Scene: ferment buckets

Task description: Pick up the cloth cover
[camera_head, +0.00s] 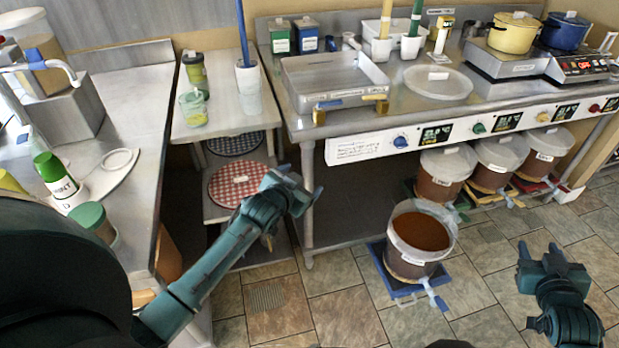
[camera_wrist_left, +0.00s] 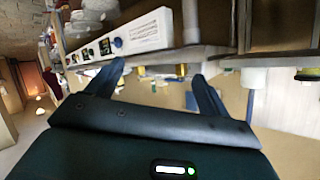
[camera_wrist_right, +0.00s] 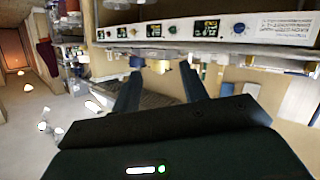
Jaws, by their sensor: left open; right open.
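A round red-and-white checked cloth cover (camera_head: 236,183) lies flat on the lower shelf under the side table. My right gripper (camera_head: 538,252) is open and empty over the tiled floor at the right. Neither cover can be made out in the wrist views, where the left fingers (camera_wrist_left: 158,72) and right fingers (camera_wrist_right: 161,72) are spread.
An uncovered bucket of brown contents (camera_head: 420,232) stands on a blue base on the floor. Several lidded buckets (camera_head: 446,168) stand behind it. The steel counter (camera_head: 300,135) has a leg near my left gripper.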

